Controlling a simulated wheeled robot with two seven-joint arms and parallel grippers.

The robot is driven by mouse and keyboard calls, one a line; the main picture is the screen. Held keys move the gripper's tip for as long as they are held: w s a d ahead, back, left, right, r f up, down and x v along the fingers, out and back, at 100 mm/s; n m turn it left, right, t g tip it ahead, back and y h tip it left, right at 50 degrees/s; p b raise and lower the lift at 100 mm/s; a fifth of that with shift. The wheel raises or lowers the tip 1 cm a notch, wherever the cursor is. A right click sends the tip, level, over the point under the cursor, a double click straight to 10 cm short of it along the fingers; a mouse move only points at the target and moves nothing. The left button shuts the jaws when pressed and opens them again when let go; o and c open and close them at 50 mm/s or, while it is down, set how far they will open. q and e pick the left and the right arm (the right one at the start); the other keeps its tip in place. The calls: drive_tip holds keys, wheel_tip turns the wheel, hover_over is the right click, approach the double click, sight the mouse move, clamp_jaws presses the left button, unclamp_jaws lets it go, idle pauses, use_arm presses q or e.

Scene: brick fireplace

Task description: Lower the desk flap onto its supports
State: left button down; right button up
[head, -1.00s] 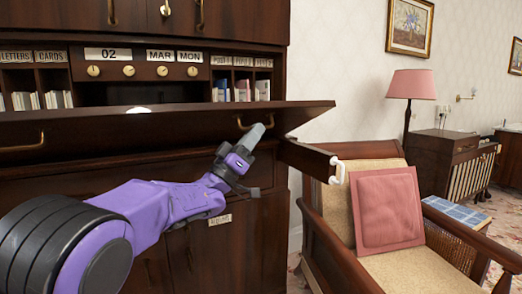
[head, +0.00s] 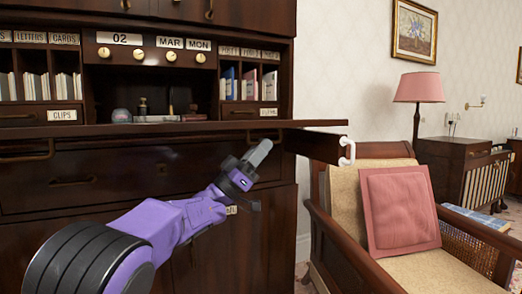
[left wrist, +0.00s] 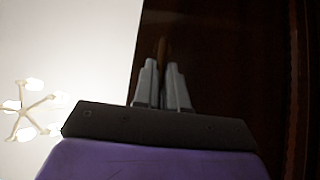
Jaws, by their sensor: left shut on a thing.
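The dark wooden desk flap (head: 190,129) now looks close to level, seen nearly edge-on across the cabinet. A dark support arm (head: 312,146) with a white pull (head: 347,150) sticks out under its right end. I cannot tell whether flap and support touch. A support on the left cannot be made out. My left gripper (head: 260,152) is under the flap's right part, shut on the flap's brass handle, mostly hidden by the fingers. In the left wrist view, the closed fingers (left wrist: 162,88) meet a brass piece (left wrist: 162,48) against the flap's dark face. My right gripper is not in view.
Pigeonholes with books and small items (head: 160,117) stand open behind the flap. An armchair (head: 340,235) with a pink cushion (head: 399,212) is close on the right. A pink lamp (head: 417,90) stands beyond it.

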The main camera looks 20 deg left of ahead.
use_arm(q)
drive_tip(key=shift+a+r, duration=0.15)
drive_tip(key=c, duration=1.2)
unclamp_jaws()
drive_tip(key=shift+w+a, duration=0.1)
drive_tip(key=shift+f, duration=0.25)
drive_tip(key=b+v, duration=0.1)
drive_tip(key=v, duration=0.9)
drive_tip(key=shift+a, duration=0.1)
